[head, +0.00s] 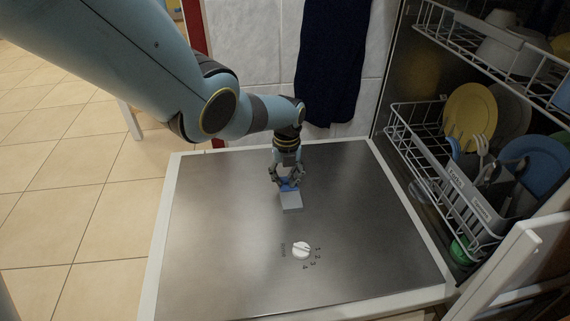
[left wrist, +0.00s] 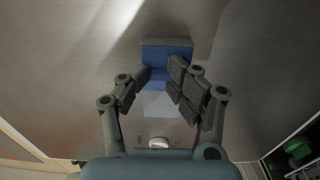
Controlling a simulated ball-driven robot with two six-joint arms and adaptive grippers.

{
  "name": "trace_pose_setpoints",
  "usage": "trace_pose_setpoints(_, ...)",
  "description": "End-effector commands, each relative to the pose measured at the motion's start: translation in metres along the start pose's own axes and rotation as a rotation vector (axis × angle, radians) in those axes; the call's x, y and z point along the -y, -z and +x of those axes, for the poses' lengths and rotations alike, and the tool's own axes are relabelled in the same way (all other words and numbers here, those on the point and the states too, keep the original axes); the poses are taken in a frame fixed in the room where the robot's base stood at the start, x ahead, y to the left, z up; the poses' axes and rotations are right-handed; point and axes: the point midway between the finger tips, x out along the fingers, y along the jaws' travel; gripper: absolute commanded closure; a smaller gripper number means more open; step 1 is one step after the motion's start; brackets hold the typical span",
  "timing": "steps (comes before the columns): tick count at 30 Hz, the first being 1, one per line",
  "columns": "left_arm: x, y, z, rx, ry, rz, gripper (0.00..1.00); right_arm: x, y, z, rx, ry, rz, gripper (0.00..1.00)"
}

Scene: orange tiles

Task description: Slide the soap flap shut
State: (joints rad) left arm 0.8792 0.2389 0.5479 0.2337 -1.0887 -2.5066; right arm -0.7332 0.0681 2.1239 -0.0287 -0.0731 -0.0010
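The soap dispenser is set in the steel inner face of the dishwasher door. It shows a blue part (head: 287,184) and a light grey square plate (head: 291,201) on the side towards the white dial. In the left wrist view the blue part (left wrist: 167,54) lies beyond the grey plate (left wrist: 160,104); I cannot tell for sure which is the flap. My left gripper (head: 287,186) points down over the blue part. Its fingers (left wrist: 161,82) are apart, with blue showing between them, and they hide some of it. Whether they touch it is unclear. My right gripper is not in view.
A white dial (head: 301,250) with numbers sits on the door (head: 215,250) nearer the front. Racks with dishes (head: 470,115) and a cutlery basket (head: 475,200) stand at the right. A dark towel (head: 331,60) hangs behind. The door's left half is clear.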

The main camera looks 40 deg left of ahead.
Motion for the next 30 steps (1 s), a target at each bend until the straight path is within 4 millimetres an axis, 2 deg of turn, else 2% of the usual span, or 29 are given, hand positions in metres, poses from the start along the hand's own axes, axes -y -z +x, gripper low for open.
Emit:
trace_pose_setpoints(1, 0.015, -0.004, -0.008, 0.014, 0.031, 0.002, 0.46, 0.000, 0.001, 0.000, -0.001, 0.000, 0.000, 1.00)
trace_pose_setpoints(11, 0.015, -0.005, -0.009, 0.015, 0.031, 0.001, 0.46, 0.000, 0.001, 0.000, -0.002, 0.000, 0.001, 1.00)
trace_pose_setpoints(17, 0.014, -0.006, -0.021, 0.017, 0.031, 0.001, 0.46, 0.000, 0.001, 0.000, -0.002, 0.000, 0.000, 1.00)
trace_pose_setpoints(20, 0.012, -0.006, -0.034, 0.017, 0.028, 0.001, 0.46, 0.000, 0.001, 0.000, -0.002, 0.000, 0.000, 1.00)
trace_pose_setpoints(30, 0.004, -0.005, -0.096, 0.012, 0.012, 0.001, 0.46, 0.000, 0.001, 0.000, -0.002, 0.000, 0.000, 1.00)
